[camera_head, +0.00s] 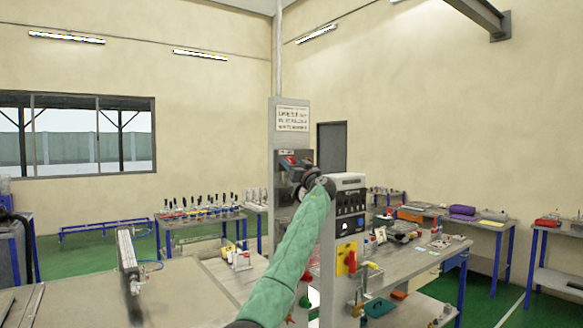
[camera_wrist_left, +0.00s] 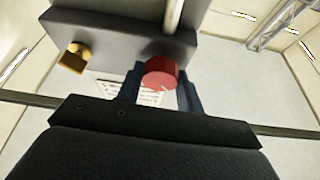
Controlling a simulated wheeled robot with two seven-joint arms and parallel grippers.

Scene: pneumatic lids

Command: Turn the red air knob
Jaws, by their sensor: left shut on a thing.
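The red air knob (camera_wrist_left: 161,73) sits on the underside or face of a dark grey box (camera_wrist_left: 110,30) in the left wrist view. The two fingers of my left gripper (camera_wrist_left: 158,84) stand on either side of the knob and are shut on it. In the head view the red knob (camera_head: 290,160) shows small on the dark box of the grey column, with my left gripper (camera_head: 298,178) at it. The gripper partly covers the box. My right gripper is not in view.
A brass fitting (camera_wrist_left: 73,57) sticks out beside the knob. A sign (camera_head: 292,118) is on the column above the box. A control panel (camera_head: 350,210) with a red-and-yellow switch (camera_head: 346,262) stands right of my arm. Cluttered workbenches (camera_head: 440,245) lie around.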

